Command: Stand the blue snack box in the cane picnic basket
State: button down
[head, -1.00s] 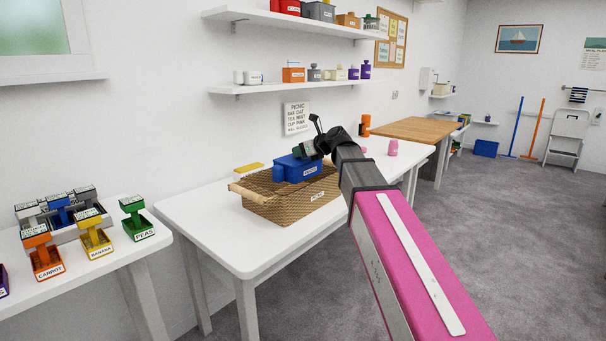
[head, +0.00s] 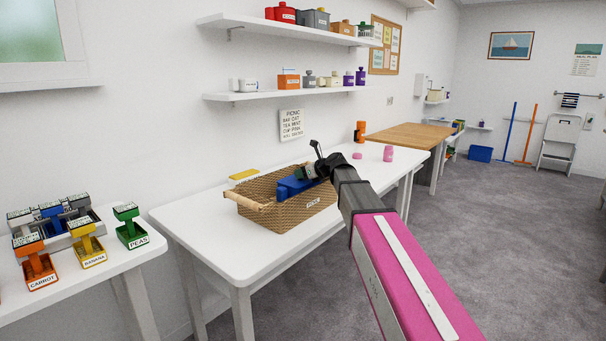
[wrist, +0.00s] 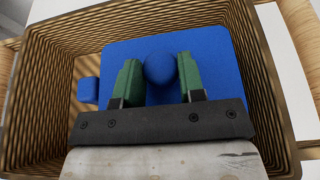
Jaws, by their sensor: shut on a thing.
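The blue snack box (head: 294,187) is partly inside the cane picnic basket (head: 286,217), its lower part hidden by the basket wall. In the wrist view the blue box (wrist: 208,50) lies within the woven walls of the basket (wrist: 38,95), with a bare strip of basket floor to its left. My gripper (wrist: 160,72) is shut on the round blue knob on top of the box, one green finger on each side. In the head view my gripper (head: 312,172) is over the basket's right part. I cannot tell whether the box touches the basket floor.
The basket stands on a white table (head: 205,228). A yellow item (head: 244,175) lies behind it, with pink items (head: 388,154) and an orange item (head: 361,131) to the right. Labelled caddies (head: 88,249) stand on the left table. Shelves hang above.

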jog(key=shift+f, duration=0.6)
jog(key=c, duration=0.7)
grip_release()
jog(key=shift+s+f, duration=0.1)
jog(key=shift+f, duration=0.05)
jog(key=shift+r, duration=0.6)
jog(key=v, duration=1.2)
jog(key=shift+r, duration=0.3)
